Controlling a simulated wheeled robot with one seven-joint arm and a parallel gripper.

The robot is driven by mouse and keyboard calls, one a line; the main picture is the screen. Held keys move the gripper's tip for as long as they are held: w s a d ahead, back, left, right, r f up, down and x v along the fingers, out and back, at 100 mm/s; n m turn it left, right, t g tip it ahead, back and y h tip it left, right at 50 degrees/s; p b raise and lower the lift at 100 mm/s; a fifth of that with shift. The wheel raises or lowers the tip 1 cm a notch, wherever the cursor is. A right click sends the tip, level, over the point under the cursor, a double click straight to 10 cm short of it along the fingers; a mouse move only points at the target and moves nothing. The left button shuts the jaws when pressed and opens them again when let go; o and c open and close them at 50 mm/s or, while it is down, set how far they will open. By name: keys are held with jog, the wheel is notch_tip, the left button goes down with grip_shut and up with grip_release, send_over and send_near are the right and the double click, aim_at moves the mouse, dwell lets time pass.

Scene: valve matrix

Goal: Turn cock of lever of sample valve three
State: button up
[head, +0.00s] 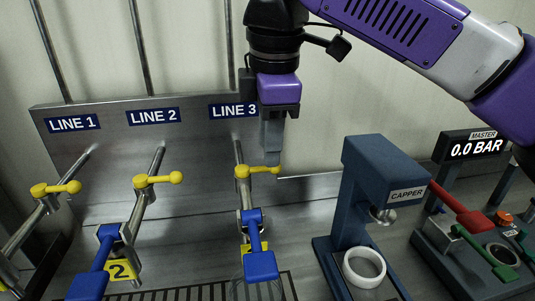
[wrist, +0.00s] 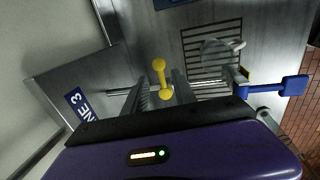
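Under the LINE 3 label (head: 233,111) a pipe carries a yellow lever (head: 243,171) with a ball end and, lower down, a blue lever (head: 260,262) pointing toward me. Which of them is the sample valve's lever is not labelled in view. My gripper (head: 272,158) points down at the ball end of the yellow lever. In the wrist view, my gripper (wrist: 163,92) has its fingers apart, with the yellow lever (wrist: 159,75) showing between them. Whether they touch it I cannot tell. The blue lever (wrist: 270,89) lies off to the right there.
LINE 1 (head: 73,123) and LINE 2 (head: 153,116) have similar yellow levers to the left. A blue-grey capper (head: 362,185) with a white ring (head: 364,267) stands close on the right. A clear vessel (wrist: 220,50) stands by the blue lever. The master display (head: 474,147) reads 0.0 BAR.

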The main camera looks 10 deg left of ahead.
aim_at(259, 169)
jog(key=shift+w+f, duration=0.15)
jog(key=shift+f, duration=0.65)
jog(key=shift+w+f, duration=0.1)
jog(key=shift+f, duration=0.7)
grip_shut()
